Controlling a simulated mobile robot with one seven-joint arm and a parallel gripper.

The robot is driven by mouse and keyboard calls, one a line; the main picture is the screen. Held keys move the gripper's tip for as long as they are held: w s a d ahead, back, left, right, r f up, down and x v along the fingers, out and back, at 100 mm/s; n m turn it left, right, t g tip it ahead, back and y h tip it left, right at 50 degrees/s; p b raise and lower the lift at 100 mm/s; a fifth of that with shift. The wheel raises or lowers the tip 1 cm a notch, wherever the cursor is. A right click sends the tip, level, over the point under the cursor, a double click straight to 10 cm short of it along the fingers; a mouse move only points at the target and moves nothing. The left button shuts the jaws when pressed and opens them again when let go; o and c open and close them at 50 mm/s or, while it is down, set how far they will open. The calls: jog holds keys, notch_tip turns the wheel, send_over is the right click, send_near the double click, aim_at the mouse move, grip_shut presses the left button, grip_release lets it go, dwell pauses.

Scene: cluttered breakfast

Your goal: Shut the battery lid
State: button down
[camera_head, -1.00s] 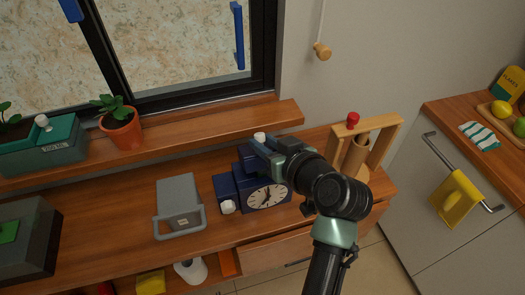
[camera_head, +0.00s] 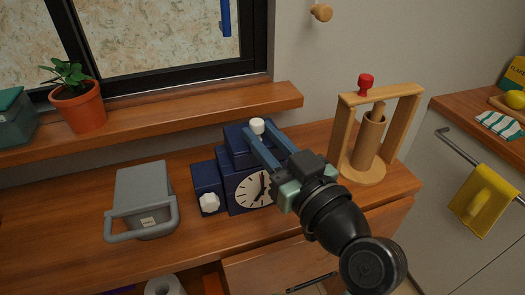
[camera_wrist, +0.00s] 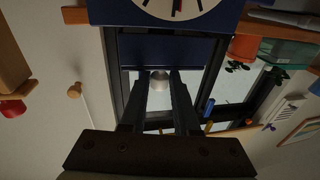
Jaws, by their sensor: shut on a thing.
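A dark blue clock (camera_head: 237,204) with a white dial stands on the wooden counter. A blue lid-like part (camera_head: 236,148) sits at its top, with a white knob (camera_head: 257,126) at its upper edge. My gripper (camera_head: 260,136) reaches in from the lower right and is shut on the white knob. In the wrist view the knob (camera_wrist: 160,83) is between my fingertips, next to the blue part (camera_wrist: 165,52). My fingers hide part of the lid, and its exact angle is unclear. A blue side block (camera_head: 206,187) with another white knob (camera_head: 209,203) adjoins the clock's left.
A grey box with a handle (camera_head: 144,188) stands left of the clock. A wooden frame with a red knob (camera_head: 402,125) stands close on the right. A shelf (camera_head: 200,122) with a potted plant (camera_head: 78,105) runs behind. An open drawer (camera_head: 310,245) is below.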

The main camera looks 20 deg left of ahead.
jog(key=shift+f+b, duration=0.1)
jog(key=shift+b, duration=0.4)
jog(key=c, duration=0.7)
grip_release()
jog(key=shift+o, duration=0.2)
jog(key=shift+s+d, duration=0.1)
jog(key=shift+s+d+f, duration=0.1)
jog(key=shift+s+d, duration=0.05)
jog(key=shift+d, duration=0.05)
jog(key=v, duration=1.2)
jog(key=shift+f+b, duration=0.15)
jog(key=shift+b, duration=0.3)
jog(key=shift+s, duration=0.1)
